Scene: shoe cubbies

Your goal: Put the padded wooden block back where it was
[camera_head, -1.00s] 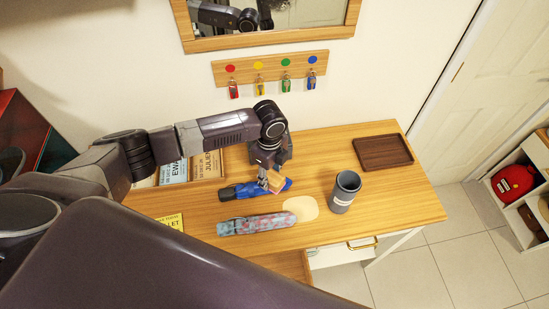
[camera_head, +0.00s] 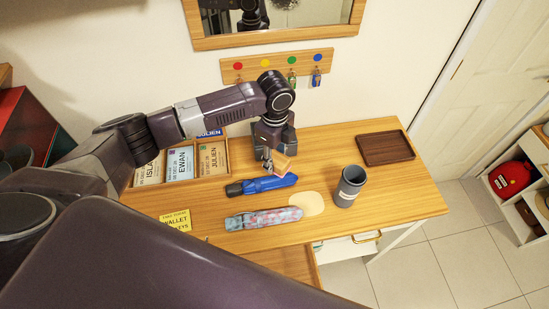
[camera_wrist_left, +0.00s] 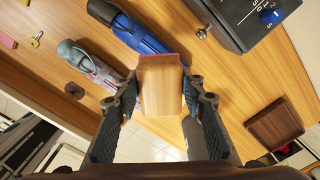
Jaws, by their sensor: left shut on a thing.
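My left gripper (camera_head: 276,163) is shut on the padded wooden block (camera_head: 284,165), above the wooden table (camera_head: 410,193) and just behind a blue folded umbrella (camera_head: 264,184). In the left wrist view, the block (camera_wrist_left: 161,92) sits between the two fingers of the gripper (camera_wrist_left: 161,85). Its wooden face is toward the camera and a reddish pad shows along its far edge. The block appears tilted in the head view and clear of the tabletop, though the exact gap cannot be told. My right gripper is not in view.
A patterned umbrella (camera_head: 264,218) and a cream oval (camera_head: 307,202) lie in front. A grey cup (camera_head: 349,186) and brown tray (camera_head: 385,148) stand to the right. Name cards (camera_head: 180,165) fill the organiser at the left. A key rack (camera_head: 277,65) hangs behind.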

